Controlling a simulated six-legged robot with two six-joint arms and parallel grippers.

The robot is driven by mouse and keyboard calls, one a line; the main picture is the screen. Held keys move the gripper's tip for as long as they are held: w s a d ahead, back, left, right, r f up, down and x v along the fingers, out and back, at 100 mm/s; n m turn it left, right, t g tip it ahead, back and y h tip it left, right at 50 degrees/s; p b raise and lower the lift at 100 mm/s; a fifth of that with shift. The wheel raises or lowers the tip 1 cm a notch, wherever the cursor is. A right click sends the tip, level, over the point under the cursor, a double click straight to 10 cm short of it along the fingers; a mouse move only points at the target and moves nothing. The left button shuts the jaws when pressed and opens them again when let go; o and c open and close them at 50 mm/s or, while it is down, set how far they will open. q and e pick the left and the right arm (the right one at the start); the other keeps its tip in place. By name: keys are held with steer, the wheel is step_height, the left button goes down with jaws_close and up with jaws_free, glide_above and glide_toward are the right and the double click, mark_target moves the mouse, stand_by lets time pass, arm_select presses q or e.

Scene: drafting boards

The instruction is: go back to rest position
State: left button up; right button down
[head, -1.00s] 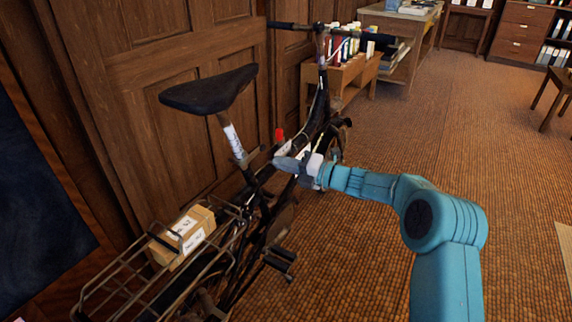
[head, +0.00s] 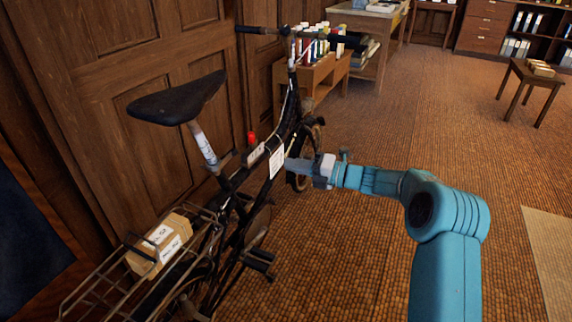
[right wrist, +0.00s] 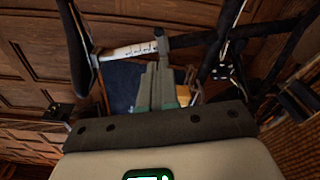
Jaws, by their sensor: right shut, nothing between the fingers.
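My right gripper (head: 300,166) reaches in from the right in the head view, next to the black bicycle (head: 240,205). Its fingers are shut with nothing between them, and they point left toward the bicycle's frame, close to a white tag (head: 277,161). I cannot tell whether the fingertips touch it. In the right wrist view the fingers (right wrist: 158,85) lie together, with the bicycle's dark tubes around them. My left gripper is not in view.
The bicycle stands by a wood-panelled wall (head: 90,70); a parcel (head: 160,245) sits on its rear rack. A low shelf (head: 325,75) with bottles stands behind. A small table (head: 530,85) is at the right. The carpet (head: 430,120) between is clear.

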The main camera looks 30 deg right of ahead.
stand_by(0.5)
steer(key=s+a+f+m+g+h, duration=0.1)
steer(key=s+a+f+m+h, duration=0.15)
steer(key=a+f+m, duration=0.6)
steer(key=s+a+f+m+g+h, duration=0.1)
steer(key=a+f+m+h, duration=0.3)
steer(key=f+m, duration=0.75)
steer(key=s+a+f+m+g, duration=0.3)
steer(key=s+a+f, duration=0.1)
steer(key=s+f, duration=0.25)
steer(key=s+a+f+m+g, duration=0.2)
steer(key=s+a+f+m, duration=0.25)
steer(key=s, duration=0.35)
steer(key=s+a+f+m+g, duration=0.1)
steer(key=s+a+m+g, duration=0.15)
steer(key=s, duration=0.55)
steer(key=s+a+f+m+g, duration=0.15)
steer(key=s+g, duration=0.25)
steer(key=s, duration=0.5)
step_height(320, 180, up, 28)
steer(key=p, duration=2.8)
steer(key=shift+d+f, duration=0.15)
steer(key=shift+d, duration=0.3)
steer(key=shift+w+f+h, duration=0.1)
steer(key=shift+h, duration=0.15)
